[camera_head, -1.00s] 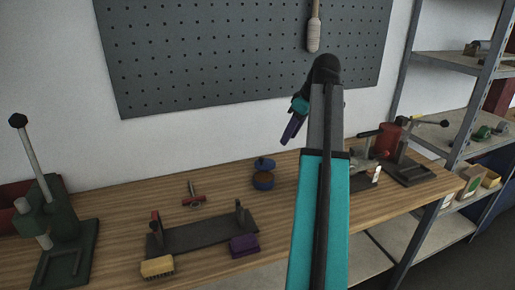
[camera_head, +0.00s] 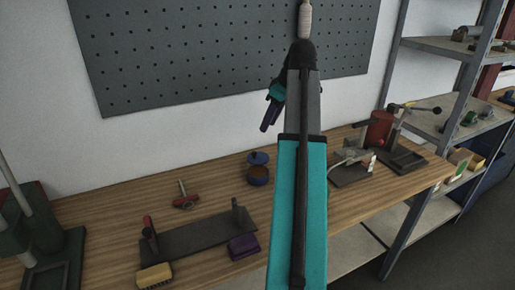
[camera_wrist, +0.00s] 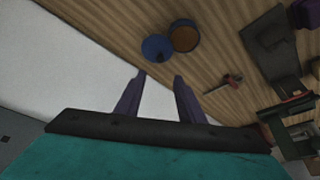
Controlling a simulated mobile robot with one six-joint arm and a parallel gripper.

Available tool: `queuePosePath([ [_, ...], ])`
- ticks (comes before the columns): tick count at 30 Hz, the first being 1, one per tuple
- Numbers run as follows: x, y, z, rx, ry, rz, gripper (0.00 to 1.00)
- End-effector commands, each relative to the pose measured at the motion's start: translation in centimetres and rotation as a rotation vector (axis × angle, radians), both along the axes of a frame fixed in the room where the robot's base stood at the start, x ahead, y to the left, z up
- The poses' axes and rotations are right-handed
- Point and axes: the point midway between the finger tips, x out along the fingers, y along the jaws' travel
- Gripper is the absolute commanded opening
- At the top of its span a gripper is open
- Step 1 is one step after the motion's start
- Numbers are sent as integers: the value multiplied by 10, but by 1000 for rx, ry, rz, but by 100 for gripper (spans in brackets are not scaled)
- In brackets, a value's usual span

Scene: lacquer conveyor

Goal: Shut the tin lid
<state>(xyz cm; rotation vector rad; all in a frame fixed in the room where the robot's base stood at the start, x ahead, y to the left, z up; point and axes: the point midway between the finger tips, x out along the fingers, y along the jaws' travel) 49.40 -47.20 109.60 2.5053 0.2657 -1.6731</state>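A small round tin (camera_head: 258,178) with a blue outside and brownish inside stands on the wooden bench. Its blue lid (camera_head: 258,158) is swung open at the back. In the wrist view the open tin (camera_wrist: 185,36) and the round blue lid (camera_wrist: 157,47) lie side by side, touching at their edges. My gripper (camera_head: 268,122) has purple fingers and hangs above and behind the tin in the head view. In the wrist view its fingers (camera_wrist: 159,77) are apart with nothing between them, and the lid lies just beyond the tips.
A pegboard (camera_head: 180,60) hangs behind. Bench around the tin is clear.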

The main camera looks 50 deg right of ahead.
Motion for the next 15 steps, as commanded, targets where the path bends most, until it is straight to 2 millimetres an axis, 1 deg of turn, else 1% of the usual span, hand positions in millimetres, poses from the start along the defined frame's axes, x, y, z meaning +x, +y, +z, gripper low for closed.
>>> queuePosePath([
  [8, 8, 3, -22, 2, 1, 1, 35],
  [15, 19, 5, -51, 2, 1, 1, 35],
])
